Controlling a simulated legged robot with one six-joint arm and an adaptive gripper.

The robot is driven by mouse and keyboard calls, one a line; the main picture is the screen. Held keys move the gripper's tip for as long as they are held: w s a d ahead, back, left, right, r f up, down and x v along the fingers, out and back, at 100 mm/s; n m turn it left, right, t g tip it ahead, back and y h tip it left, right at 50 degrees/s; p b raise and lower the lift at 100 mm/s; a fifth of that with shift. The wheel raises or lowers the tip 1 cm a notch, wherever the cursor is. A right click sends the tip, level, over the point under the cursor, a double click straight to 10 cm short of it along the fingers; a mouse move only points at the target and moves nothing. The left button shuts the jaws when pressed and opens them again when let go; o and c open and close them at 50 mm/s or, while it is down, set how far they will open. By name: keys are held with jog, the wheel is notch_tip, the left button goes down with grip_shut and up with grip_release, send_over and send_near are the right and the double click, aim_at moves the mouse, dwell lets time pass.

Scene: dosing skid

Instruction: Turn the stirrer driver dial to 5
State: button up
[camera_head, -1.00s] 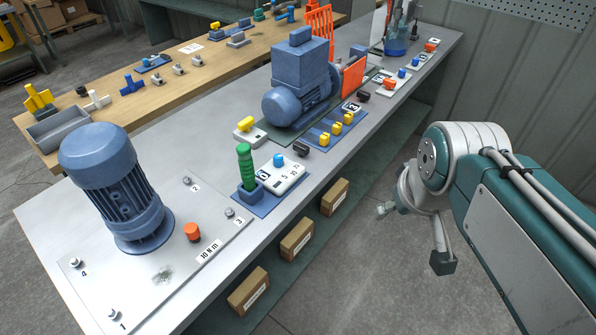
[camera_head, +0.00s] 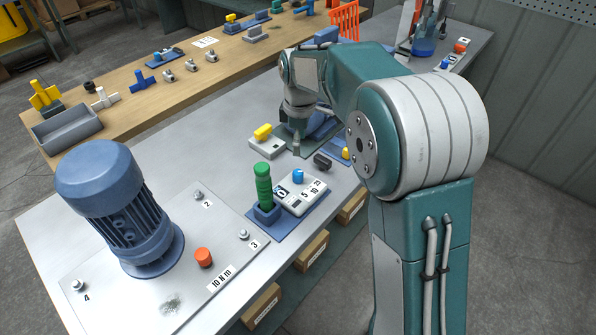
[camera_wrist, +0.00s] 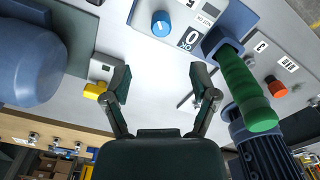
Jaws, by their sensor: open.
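A blue dial (camera_head: 298,176) sits on a white box (camera_head: 290,206) with printed numbers, among them 0 and 5. A green-handled driver (camera_head: 264,184) stands upright in a blue holder beside it. In the wrist view the dial (camera_wrist: 160,24) is at the top centre with a light mark on its face; which number it points to is hard to tell. The green handle (camera_wrist: 248,90) is to its right. My gripper (camera_wrist: 160,82) is open and empty, its fingers apart over bare tabletop, short of the dial. In the head view my gripper hangs behind the box, its fingertips small.
A large blue motor (camera_head: 118,205) stands on a plate with an orange knob (camera_head: 203,257) at the left. A box with a yellow knob (camera_head: 263,132) and a black knob (camera_head: 322,161) are near my gripper. My arm hides the table's right middle.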

aim_at(297, 171)
jog(key=f, duration=1.1)
jog(key=shift+a, duration=0.25)
jog(key=shift+a, duration=0.1)
jog(key=shift+c, duration=0.3)
grip_shut()
